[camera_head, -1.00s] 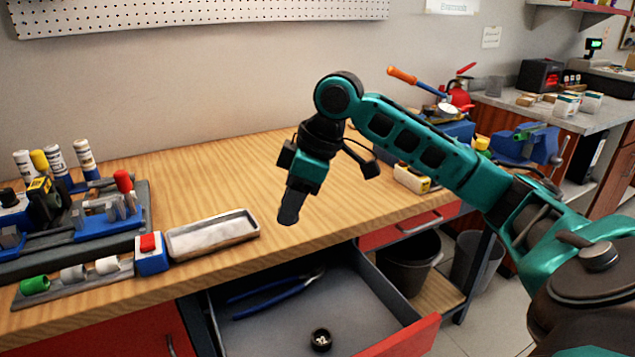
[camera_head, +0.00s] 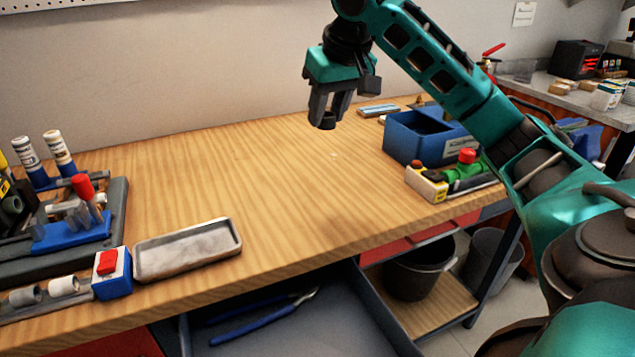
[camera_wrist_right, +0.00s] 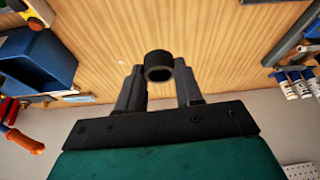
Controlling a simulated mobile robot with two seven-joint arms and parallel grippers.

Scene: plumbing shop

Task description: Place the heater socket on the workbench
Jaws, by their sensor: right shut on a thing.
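The heater socket is a small black ring (camera_head: 326,121), held between the fingertips of my right gripper (camera_head: 330,112). In the right wrist view the socket (camera_wrist_right: 159,66) sits between the two dark fingers, its round opening showing. My right gripper is shut on it and hangs above the rear middle of the wooden workbench (camera_head: 250,170), apart from the surface. My left gripper is not in view.
A metal tray (camera_head: 188,250) and a blue box with a red button (camera_head: 112,273) lie at the bench's front left. A blue bin (camera_head: 425,137) stands at the right. An open drawer (camera_head: 290,330) holds blue-handled pliers (camera_head: 262,316). The bench middle is clear.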

